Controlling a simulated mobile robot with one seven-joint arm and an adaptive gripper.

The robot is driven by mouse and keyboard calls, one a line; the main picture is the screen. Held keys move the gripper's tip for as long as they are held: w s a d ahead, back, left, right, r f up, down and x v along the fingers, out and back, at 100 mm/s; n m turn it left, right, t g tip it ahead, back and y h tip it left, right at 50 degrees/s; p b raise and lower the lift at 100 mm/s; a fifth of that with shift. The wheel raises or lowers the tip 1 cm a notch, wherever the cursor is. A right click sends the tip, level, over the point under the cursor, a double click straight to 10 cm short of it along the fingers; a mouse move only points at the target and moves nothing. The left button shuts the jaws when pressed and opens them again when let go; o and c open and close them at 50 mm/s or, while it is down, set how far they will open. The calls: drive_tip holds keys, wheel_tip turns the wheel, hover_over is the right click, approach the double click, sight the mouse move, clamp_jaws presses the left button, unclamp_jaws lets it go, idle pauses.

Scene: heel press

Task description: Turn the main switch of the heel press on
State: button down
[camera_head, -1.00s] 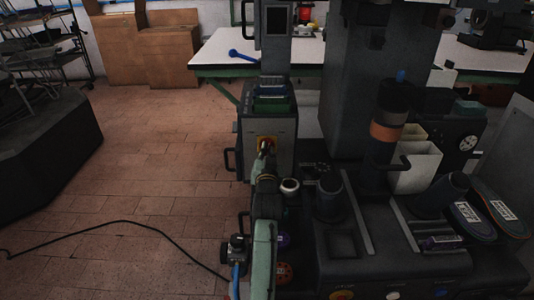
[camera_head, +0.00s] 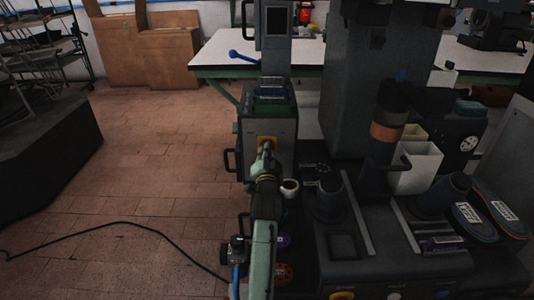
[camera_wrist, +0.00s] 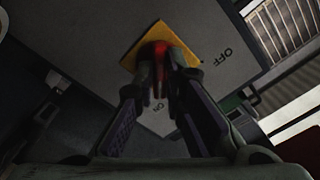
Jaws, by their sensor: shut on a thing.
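The main switch is a red knob (camera_wrist: 156,54) on a yellow square plate (camera_wrist: 181,33), set on a grey cabinet front. In the wrist view, an OFF label (camera_wrist: 224,58) is to the right of the plate and an ON label (camera_wrist: 158,107) is below it. My gripper (camera_wrist: 159,75) is shut on the red knob, with a finger on either side. The fingers hide much of the knob, so I cannot tell exactly which label it points to. In the head view, the yellow plate (camera_head: 267,140) shows just above my gripper (camera_head: 264,150).
The grey switch cabinet (camera_head: 284,137) has a black handle on its left side. The heel press (camera_head: 350,120) stands to the right, with shoe soles (camera_head: 475,222) on its bed. A white cup (camera_head: 289,188) is close beside my arm. A black cable (camera_head: 120,223) crosses the open tiled floor at left.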

idle(0.3)
drive_tip(key=c, duration=1.7)
unclamp_jaws()
drive_tip(key=shift+o, duration=0.2)
drive_tip(key=s, duration=1.2)
